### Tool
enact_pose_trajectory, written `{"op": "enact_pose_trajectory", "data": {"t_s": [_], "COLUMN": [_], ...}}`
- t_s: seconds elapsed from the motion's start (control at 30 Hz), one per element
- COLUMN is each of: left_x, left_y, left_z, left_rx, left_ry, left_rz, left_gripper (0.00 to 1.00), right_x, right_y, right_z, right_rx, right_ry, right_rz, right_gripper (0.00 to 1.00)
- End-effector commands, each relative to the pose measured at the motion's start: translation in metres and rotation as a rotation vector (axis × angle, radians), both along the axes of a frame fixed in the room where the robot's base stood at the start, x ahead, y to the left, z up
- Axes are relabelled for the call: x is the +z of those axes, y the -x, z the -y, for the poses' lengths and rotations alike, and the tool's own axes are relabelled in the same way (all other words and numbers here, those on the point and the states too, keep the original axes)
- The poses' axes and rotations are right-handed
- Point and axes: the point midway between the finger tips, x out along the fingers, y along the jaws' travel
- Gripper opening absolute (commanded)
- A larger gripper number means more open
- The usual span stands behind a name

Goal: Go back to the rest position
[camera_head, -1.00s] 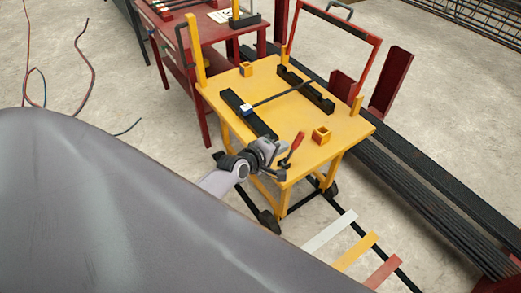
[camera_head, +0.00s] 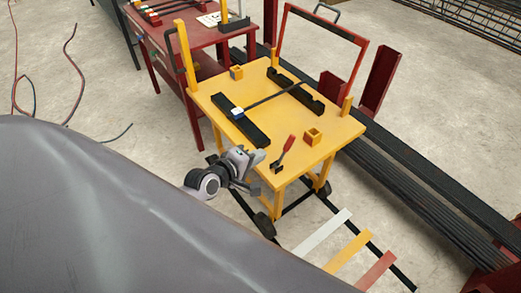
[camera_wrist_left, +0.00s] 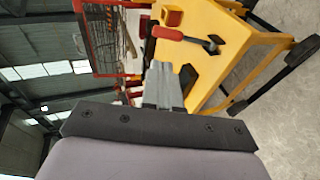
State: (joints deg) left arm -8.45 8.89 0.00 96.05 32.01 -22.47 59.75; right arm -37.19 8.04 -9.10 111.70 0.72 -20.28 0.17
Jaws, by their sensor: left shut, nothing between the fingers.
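My left gripper (camera_head: 250,170) is at the near left edge of the yellow cart (camera_head: 295,160), in front of and below its top. It is shut and empty. In the left wrist view its closed fingers (camera_wrist_left: 162,85) point toward the cart. A red-handled clamp (camera_head: 284,152) stands on the cart top, right of the gripper and apart from it. The clamp also shows in the left wrist view (camera_wrist_left: 170,33). A dark rod with a white and blue piece (camera_head: 238,113) lies across two black notched blocks on the cart. My right gripper is not in view.
A red table (camera_head: 185,55) stands behind the cart. White, yellow and red floor strips (camera_head: 348,248) are in front. Loose cables (camera_head: 68,75) lie on open floor at left.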

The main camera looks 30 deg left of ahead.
Motion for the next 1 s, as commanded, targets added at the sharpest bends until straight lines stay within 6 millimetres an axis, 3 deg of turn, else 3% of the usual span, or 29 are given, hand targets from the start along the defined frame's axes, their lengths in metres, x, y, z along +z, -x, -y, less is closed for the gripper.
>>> {"op": "enact_pose_trajectory", "data": {"t_s": [0.23,0.37,0.6,0.8,1.0], "left_x": [-0.001,-0.011,-0.046,-0.058,-0.059], "left_y": [0.001,0.017,0.096,0.156,0.182], "left_z": [0.000,0.006,0.032,0.052,0.061], "left_rx": [-0.003,-0.052,-0.346,-0.614,-0.748], "left_ry": [-0.006,-0.114,-0.669,-1.092,-1.287], "left_rz": [-0.001,-0.007,-0.009,0.028,0.057], "left_gripper": [0.00,0.00,0.00,0.00,0.00], "right_x": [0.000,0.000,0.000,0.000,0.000], "right_y": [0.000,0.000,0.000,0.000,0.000], "right_z": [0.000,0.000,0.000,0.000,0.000], "right_rx": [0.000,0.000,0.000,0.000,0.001], "right_ry": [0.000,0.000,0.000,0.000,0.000], "right_rz": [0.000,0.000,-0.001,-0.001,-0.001], "right_gripper": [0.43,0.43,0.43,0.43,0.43]}}
